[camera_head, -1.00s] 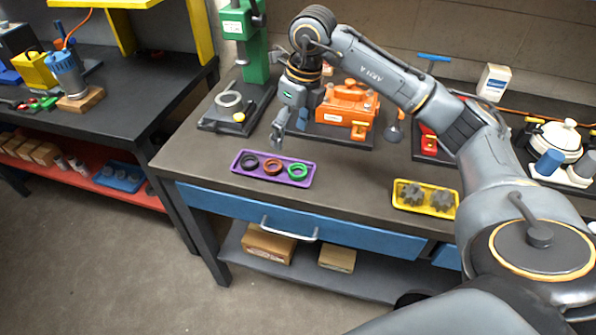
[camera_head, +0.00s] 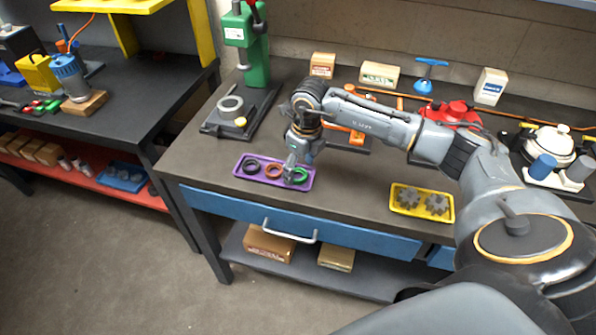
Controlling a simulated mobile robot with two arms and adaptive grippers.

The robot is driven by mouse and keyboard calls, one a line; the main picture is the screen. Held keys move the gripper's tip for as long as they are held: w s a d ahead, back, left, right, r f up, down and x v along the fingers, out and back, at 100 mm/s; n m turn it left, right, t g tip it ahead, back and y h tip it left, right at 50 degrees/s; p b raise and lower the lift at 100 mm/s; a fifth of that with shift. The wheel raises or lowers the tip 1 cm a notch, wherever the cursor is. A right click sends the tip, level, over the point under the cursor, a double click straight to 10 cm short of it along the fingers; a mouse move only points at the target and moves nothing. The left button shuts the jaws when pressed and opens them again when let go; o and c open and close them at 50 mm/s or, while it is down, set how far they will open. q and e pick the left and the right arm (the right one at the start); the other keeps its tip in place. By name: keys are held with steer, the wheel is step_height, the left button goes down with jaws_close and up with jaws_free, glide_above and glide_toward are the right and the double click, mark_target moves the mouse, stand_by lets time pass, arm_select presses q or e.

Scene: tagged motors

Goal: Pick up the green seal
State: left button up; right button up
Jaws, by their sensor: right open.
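The green seal (camera_head: 301,176) is a small ring at the right end of a purple tray (camera_head: 239,174) near the table's front edge. A brown-orange ring (camera_head: 272,170) lies in the middle of the tray and a black ring (camera_head: 250,166) at its left end. My right gripper (camera_head: 290,175) is open and points down at the tray, at the left side of the green seal. Its fingers cover part of the seal, and I cannot tell whether they touch it. My left gripper is not in view.
A yellow tray (camera_head: 421,212) with dark gears stands to the right on the same table. A green press (camera_head: 255,50) stands at the back left. An orange machine (camera_head: 357,137) is partly hidden behind my right arm. Bare tabletop lies between the two trays.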

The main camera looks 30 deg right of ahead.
steer(key=shift+w+f, duration=0.1)
steer(key=shift+f, duration=0.75)
steer(key=shift+a, duration=0.1)
steer(key=shift+c, duration=0.5)
